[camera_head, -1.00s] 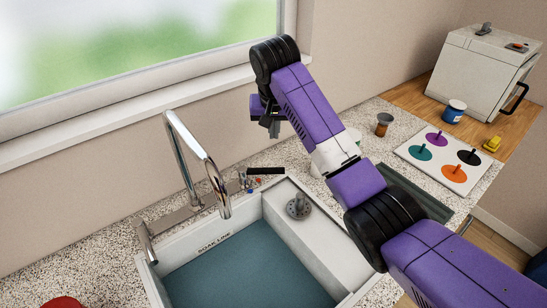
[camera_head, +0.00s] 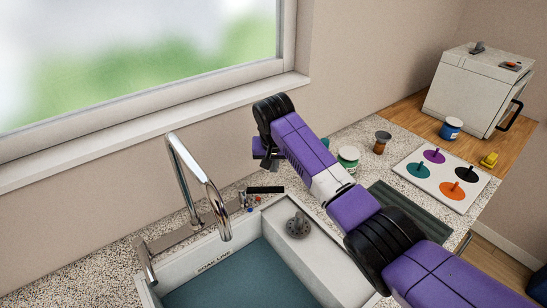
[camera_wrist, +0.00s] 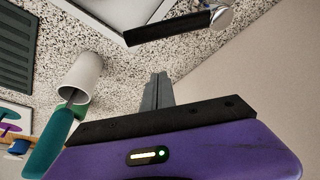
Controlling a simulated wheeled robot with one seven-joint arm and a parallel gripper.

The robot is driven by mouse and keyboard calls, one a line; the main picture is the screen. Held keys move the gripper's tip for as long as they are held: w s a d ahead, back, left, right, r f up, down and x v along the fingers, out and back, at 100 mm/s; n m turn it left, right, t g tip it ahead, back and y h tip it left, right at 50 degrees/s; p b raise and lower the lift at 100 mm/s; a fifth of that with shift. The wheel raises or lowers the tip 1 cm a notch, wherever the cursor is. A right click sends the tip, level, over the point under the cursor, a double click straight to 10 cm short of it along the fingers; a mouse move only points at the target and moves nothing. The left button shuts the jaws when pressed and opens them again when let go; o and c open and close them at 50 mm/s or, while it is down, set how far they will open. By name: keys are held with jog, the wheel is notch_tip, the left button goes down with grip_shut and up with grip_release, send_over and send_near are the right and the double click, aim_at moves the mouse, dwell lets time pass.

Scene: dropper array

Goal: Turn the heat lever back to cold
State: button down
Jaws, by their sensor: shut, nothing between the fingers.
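The heat lever (camera_head: 266,190) is a black bar on a chrome base beside the tap, pointing right in the head view. Small red and blue marks (camera_head: 254,202) sit just below it. In the wrist view the lever (camera_wrist: 168,28) lies across the top, joined to its round chrome base (camera_wrist: 221,16). My gripper (camera_head: 268,164) is above the lever in the head view, pointing down. In the wrist view my gripper's fingers (camera_wrist: 157,82) are together and empty, with a visible gap between them and the lever.
The tall chrome tap (camera_head: 195,180) stands left of the lever, over the sink (camera_head: 258,222). A grey knob (camera_head: 298,226) is on the sink ledge. A white cup (camera_wrist: 82,72) with a teal-handled tool is near my gripper. A peg board (camera_head: 448,192) lies farther right.

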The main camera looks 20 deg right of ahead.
aim_at(263, 190)
jog(key=shift+x, duration=0.85)
jog(key=shift+s+a+p, duration=0.2)
jog(key=shift+s+p, duration=0.45)
jog(key=shift+s, duration=0.2)
jog(key=shift+s+a+f+p, duration=0.2)
jog(key=shift+s+p, duration=0.1)
jog(key=shift+s, duration=0.25)
jog(key=shift+s+a+f+p, duration=0.2)
jog(key=shift+s+p, duration=0.1)
jog(key=shift+s, duration=0.25)
jog(key=shift+f+b, duration=0.1)
jog(key=shift+b, duration=0.35)
